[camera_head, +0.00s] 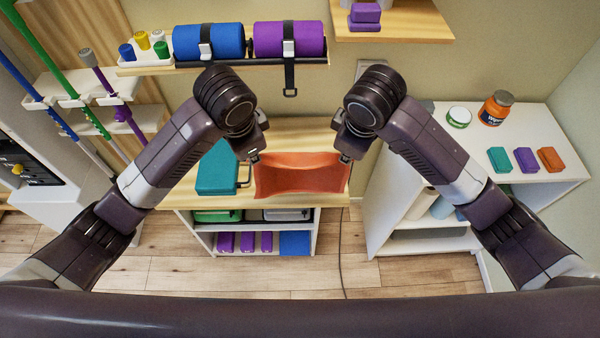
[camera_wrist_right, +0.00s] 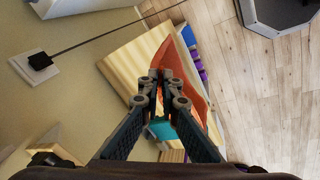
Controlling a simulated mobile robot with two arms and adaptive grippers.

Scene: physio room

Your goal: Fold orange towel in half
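The orange towel (camera_head: 300,178) is at the front of the wooden tabletop (camera_head: 290,131), stretched between my two grippers. Its far edge looks raised and its surface dips in the middle. My left gripper (camera_head: 254,158) is at the far left corner of the towel and appears shut on it. My right gripper (camera_head: 345,158) is at the far right corner. In the right wrist view its fingertips (camera_wrist_right: 160,74) are close together with the towel (camera_wrist_right: 190,88) between and beyond them. The fingers hide the pinched cloth.
A teal case (camera_head: 217,170) stands just left of the towel. A white shelf unit (camera_head: 375,205) with a jar, an orange bottle (camera_head: 496,108) and small blocks stands at the right. Rolled mats (camera_head: 208,41) hang above the table. Wooden floor lies in front.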

